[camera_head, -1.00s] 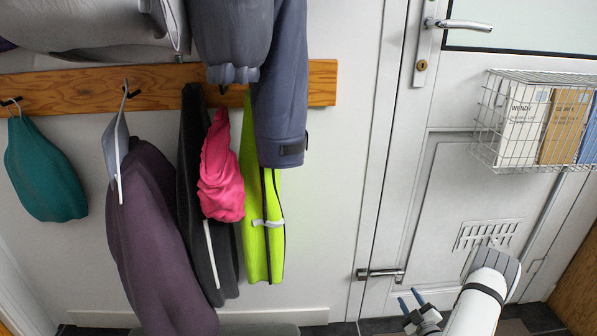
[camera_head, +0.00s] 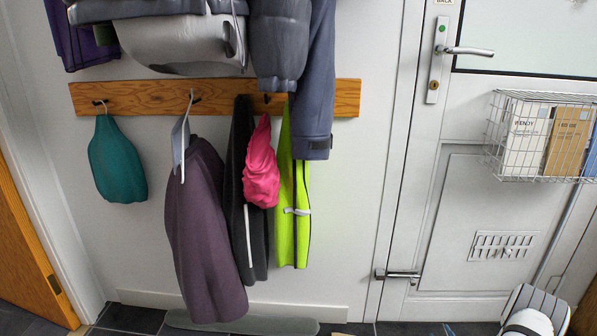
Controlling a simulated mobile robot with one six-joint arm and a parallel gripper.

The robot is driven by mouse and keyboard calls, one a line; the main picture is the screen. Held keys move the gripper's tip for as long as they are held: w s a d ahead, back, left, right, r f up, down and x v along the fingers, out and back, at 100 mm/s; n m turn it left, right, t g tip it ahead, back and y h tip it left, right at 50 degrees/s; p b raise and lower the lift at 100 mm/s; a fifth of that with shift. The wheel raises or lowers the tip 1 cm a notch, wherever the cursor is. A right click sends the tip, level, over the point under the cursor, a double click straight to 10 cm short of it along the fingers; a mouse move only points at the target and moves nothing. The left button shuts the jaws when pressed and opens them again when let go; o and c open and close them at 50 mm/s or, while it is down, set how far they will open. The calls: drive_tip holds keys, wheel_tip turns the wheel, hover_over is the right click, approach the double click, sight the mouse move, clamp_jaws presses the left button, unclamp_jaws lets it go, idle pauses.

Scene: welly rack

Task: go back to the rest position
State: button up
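My gripper (camera_head: 448,330) is almost wholly below the bottom edge of the head view. Only a small bluish bit, which looks like a fingertip, shows there, so I cannot tell whether it is open or holds anything. A white and grey link of my arm (camera_head: 531,314) shows at the bottom right, in front of the white door (camera_head: 450,240). No hanging garment is near the visible part of my arm.
A wooden hook rail (camera_head: 345,98) bears a teal item (camera_head: 117,162), a purple coat (camera_head: 205,235), a pink item (camera_head: 261,170) and a yellow garment (camera_head: 292,220). A wire basket (camera_head: 500,140) holds boxes on the door. A grey mat (camera_head: 270,326) lies below.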

drive_tip(key=w+a+r+m+g+p, duration=0.1)
drive_tip(key=w+a+r+g+p, duration=0.3)
drive_tip(key=r, duration=0.7)
drive_tip(key=w+a+r+h+p, duration=0.15)
drive_tip(key=r+p, duration=0.35)
drive_tip(key=r, duration=0.6)
drive_tip(key=w+a+r+m+g+p, duration=0.15)
drive_tip(key=w+r+p, duration=0.3)
drive_tip(key=r, duration=0.65)
drive_tip(key=s+a+r+m+g+p, duration=0.1)
drive_tip(key=s+a+r+g+p, duration=0.25)
drive_tip(key=r, duration=0.55)
drive_tip(key=s+a+r+m+p, duration=0.1)
drive_tip(key=s+a+r+p, duration=0.1)
drive_tip(key=a+r+p, duration=0.35)
drive_tip(key=s+a+r+m+g+y+p, duration=0.1)
drive_tip(key=s+a+r+m+g+p, duration=0.1)
drive_tip(key=s+a+r+p, duration=0.4)
drive_tip(key=s+a+r+m+g+y+p, duration=0.1)
drive_tip(key=s+a+r+g+p, duration=0.3)
drive_tip(key=s+a+r, duration=0.8)
drive_tip(key=s+r+p, duration=0.2)
drive_tip(key=s+r, duration=0.5)
drive_tip(key=s, duration=0.1)
drive_tip(key=shift+s+a+m, duration=0.25)
drive_tip(key=shift+s+m, duration=0.1)
drive_tip(key=shift+s, duration=0.05)
